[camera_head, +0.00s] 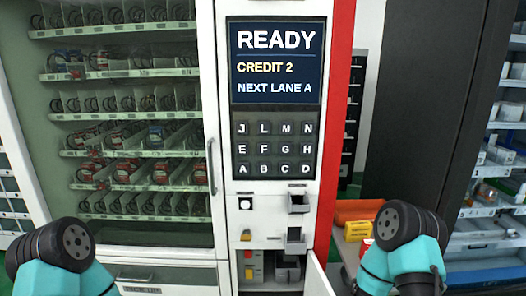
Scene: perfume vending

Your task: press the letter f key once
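The letter F key (264,149) is in the middle row of the dark keypad (274,149), second from the left, between E (242,149) and G (285,149). L is above it and B is below it. The keypad is on the white vending machine panel, under a screen (276,63) that reads READY, CREDIT 2, NEXT LANE A. Only teal and black links of my two arms show, at the bottom left and bottom right corners. Neither gripper shows, and nothing covers the keypad.
Left of the panel is a glass-fronted cabinet (128,215) with several shelves of coils and some packages. Below the keypad are slots and an open small door (318,278). An orange bin (358,210) with a yellow box stands right. The space before the keypad is clear.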

